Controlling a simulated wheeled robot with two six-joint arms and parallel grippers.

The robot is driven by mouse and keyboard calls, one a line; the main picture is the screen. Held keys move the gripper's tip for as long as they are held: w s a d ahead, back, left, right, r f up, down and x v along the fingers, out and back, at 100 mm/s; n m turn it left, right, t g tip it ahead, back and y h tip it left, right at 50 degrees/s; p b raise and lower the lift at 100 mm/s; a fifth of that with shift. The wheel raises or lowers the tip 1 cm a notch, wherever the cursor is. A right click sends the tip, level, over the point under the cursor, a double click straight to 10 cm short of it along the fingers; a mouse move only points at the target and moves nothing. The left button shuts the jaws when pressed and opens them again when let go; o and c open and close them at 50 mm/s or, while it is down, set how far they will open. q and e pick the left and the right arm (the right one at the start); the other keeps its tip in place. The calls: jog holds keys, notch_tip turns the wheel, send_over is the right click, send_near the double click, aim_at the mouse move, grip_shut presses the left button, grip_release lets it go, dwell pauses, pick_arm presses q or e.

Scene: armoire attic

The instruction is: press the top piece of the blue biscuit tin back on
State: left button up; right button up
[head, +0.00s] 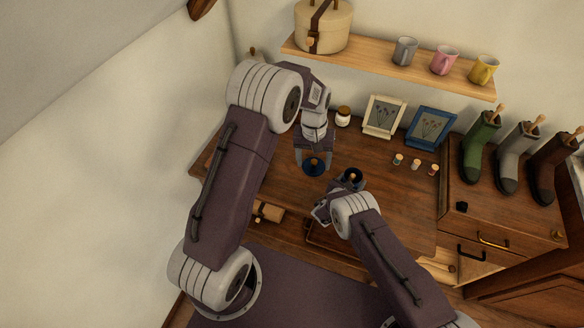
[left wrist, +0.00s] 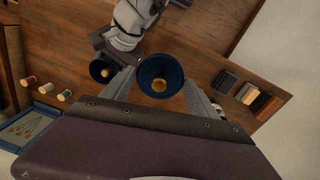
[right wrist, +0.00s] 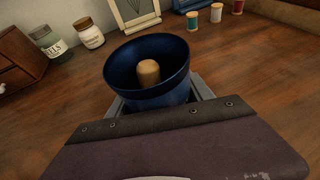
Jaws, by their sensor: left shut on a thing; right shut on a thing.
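Two round blue pieces with tan wooden knobs show; I cannot tell for sure which is the tin's top piece. My left gripper (head: 313,170) is shut on a dished blue piece (left wrist: 146,66), its tan knob (left wrist: 160,86) in the middle; it also shows in the head view (head: 306,166). My right gripper (right wrist: 155,100) is shut on a deep, open blue piece (right wrist: 128,82) with a wooden knob (right wrist: 148,73) standing inside; it also shows in the left wrist view (left wrist: 96,70). The two pieces are apart, side by side, over the wooden desk (head: 385,205).
Framed pictures (head: 383,116) (head: 430,128) and a jar (head: 343,116) stand along the back. Several thread spools (head: 416,164) stand at the right. A shelf (head: 390,66) with mugs hangs above. Boots (head: 480,145) stand on the cabinet. The desk's right middle is clear.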

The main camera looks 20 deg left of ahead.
pick_arm(q)
jog(key=w+d+f+n, duration=0.1)
jog(key=w+d+f, duration=0.1)
jog(key=w+d, duration=0.2)
jog(key=w+d+f+n, duration=0.2)
jog(key=w+d, duration=0.2)
jog(key=d, duration=0.5)
jog(key=shift+w+f, duration=0.2)
jog(key=shift+f, duration=0.05)
pick_arm(e)
jog(key=shift+f, duration=0.1)
pick_arm(q)
jog(key=shift+f, duration=1.9)
jog(key=shift+f, duration=0.4)
jog(key=shift+f, duration=0.25)
jog(key=shift+f, duration=0.2)
